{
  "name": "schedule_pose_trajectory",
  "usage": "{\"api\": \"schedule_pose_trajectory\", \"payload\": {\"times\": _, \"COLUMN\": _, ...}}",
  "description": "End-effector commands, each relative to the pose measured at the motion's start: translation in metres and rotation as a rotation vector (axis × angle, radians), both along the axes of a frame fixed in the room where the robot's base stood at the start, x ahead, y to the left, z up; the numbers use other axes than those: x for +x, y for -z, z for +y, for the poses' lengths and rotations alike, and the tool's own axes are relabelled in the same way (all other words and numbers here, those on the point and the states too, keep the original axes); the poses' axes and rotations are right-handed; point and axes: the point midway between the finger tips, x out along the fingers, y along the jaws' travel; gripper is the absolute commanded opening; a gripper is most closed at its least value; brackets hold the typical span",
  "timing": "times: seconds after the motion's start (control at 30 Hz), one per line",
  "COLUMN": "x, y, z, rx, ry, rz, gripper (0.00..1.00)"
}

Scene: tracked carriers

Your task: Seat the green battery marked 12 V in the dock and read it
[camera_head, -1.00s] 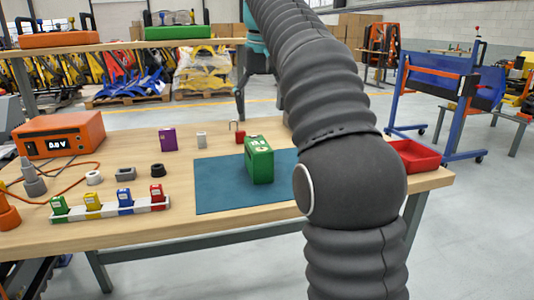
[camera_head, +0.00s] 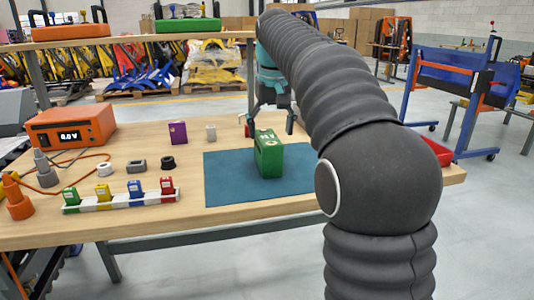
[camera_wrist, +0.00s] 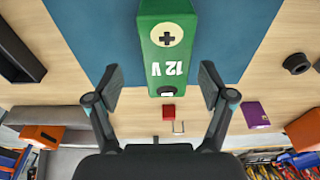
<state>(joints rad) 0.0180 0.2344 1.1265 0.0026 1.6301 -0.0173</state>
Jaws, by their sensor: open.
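The green battery (camera_head: 268,158) stands upright on the blue mat (camera_head: 225,185) in the head view. In the wrist view the battery (camera_wrist: 167,25) shows a plus sign and the marking 12 V. My gripper (camera_head: 272,118) is above and behind the battery in the head view. In the wrist view my open gripper (camera_wrist: 160,82) has one finger on each side of the battery's near end, with gaps and nothing held. An orange meter (camera_head: 70,128) reads 0.0 V. A dark open-topped box (camera_wrist: 16,52) shows at the wrist view's left edge; I cannot tell whether it is the dock.
A white rack (camera_head: 100,206) holds small green, yellow, blue and red pieces. A purple box (camera_head: 178,132), a grey block (camera_head: 136,166) and a black ring (camera_head: 168,163) stand left of the mat. A red tray (camera_head: 438,152) is partly hidden by my arm.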

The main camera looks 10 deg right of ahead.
Motion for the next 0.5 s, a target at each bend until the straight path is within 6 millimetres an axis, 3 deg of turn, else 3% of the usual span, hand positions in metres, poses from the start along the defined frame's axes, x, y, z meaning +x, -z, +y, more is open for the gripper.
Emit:
{"api": "schedule_pose_trajectory", "payload": {"times": 0.3, "x": 0.005, "y": 0.04, "z": 0.007, "rx": 0.0, "ry": 0.0, "rz": 0.003, "gripper": 0.81}}
{"api": "schedule_pose_trajectory", "payload": {"times": 0.5, "x": 0.007, "y": 0.051, "z": 0.007, "rx": 0.0, "ry": 0.0, "rz": 0.002, "gripper": 0.81}}
